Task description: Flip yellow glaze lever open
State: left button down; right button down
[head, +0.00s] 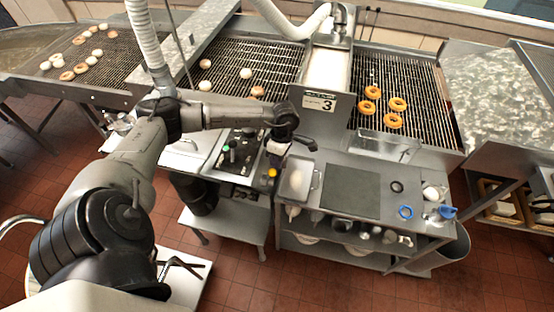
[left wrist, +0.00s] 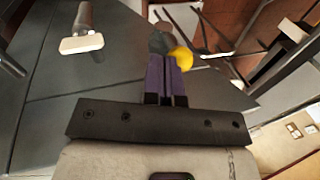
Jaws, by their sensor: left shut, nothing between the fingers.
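The yellow glaze lever shows as a small yellow knob (head: 271,173) at the right edge of the control panel, beside a metal pan. In the left wrist view the yellow knob (left wrist: 180,61) is right at the fingertips, slightly to their right. My left gripper (head: 272,160) reaches down over the panel's right side. Its purple fingers (left wrist: 166,68) are shut with nothing between them. They are against or very close to the knob; I cannot tell whether they touch. The lever's shaft is mostly hidden by the fingers. My right gripper is not in view.
The control panel (head: 223,165) has a green-tipped lever (head: 226,148) and other dark controls. The pan (head: 297,182) and a dark work mat (head: 351,191) lie to the right.

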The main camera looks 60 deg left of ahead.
aim_at(274, 173)
pick_arm(q)
jog(key=shift+s+d+y, duration=0.2)
jog(key=shift+y, duration=0.1)
jog(key=shift+s+d+r+t, duration=0.15)
jog(key=shift+t, duration=0.25)
jog(key=shift+y+b, duration=0.3)
jog(key=s+d+t+y+b, duration=0.2)
jog(key=b, duration=0.1)
jog(key=shift+d, duration=0.15)
jog(key=s+d+b, duration=0.1)
jog(key=b, duration=0.2)
jog(key=shift+s+d+f, duration=0.35)
jog(key=shift+d, duration=0.05)
jog(key=shift+s+d+b, duration=0.2)
jog(key=shift+d+b, duration=0.05)
jog(key=shift+b, duration=0.2)
jog(key=shift+d, duration=0.1)
